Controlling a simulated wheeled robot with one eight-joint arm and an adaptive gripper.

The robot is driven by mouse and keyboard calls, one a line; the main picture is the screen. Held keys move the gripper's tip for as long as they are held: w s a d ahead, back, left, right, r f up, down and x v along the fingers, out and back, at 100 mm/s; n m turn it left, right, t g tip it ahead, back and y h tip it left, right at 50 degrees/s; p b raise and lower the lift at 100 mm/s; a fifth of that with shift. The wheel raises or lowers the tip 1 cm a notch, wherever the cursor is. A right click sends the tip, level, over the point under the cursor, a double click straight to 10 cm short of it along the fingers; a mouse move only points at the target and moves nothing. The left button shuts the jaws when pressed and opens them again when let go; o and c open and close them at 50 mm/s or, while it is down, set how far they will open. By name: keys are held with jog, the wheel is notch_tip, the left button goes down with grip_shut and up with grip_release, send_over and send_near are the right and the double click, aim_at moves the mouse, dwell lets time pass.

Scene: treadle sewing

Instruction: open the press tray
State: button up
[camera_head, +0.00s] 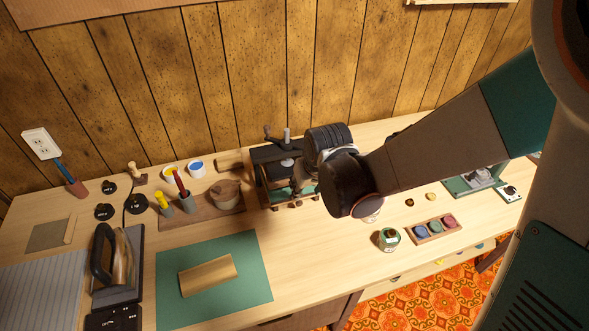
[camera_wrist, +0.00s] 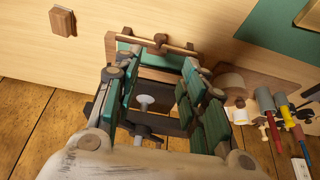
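The dark press (camera_head: 270,165) with a grey screw stands at the back middle of the table. In the wrist view, its screw (camera_wrist: 145,103) shows between my fingers. The tray front with a brown bar and knob (camera_wrist: 160,42) lies just past the fingertips, at the top of that view. The bar looks apart from the fingers, but contact is hard to judge. My gripper (camera_wrist: 158,66) is open above the press, its green-padded fingers spread to either side. In the head view, my wrist hides most of the fingers and the press's right side.
An iron (camera_head: 118,262) and a green mat (camera_head: 248,286) lie further left and front. A small green jar (camera_head: 388,239) and a colour tray (camera_head: 437,230) stand to the right.

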aim_at(300, 203)
jog(key=b+x, duration=0.9)
jog(key=x, duration=0.4)
jog(key=shift+f, duration=0.35)
jog(key=shift+c, duration=0.4)
grip_shut()
jog(key=shift+s, duration=0.15)
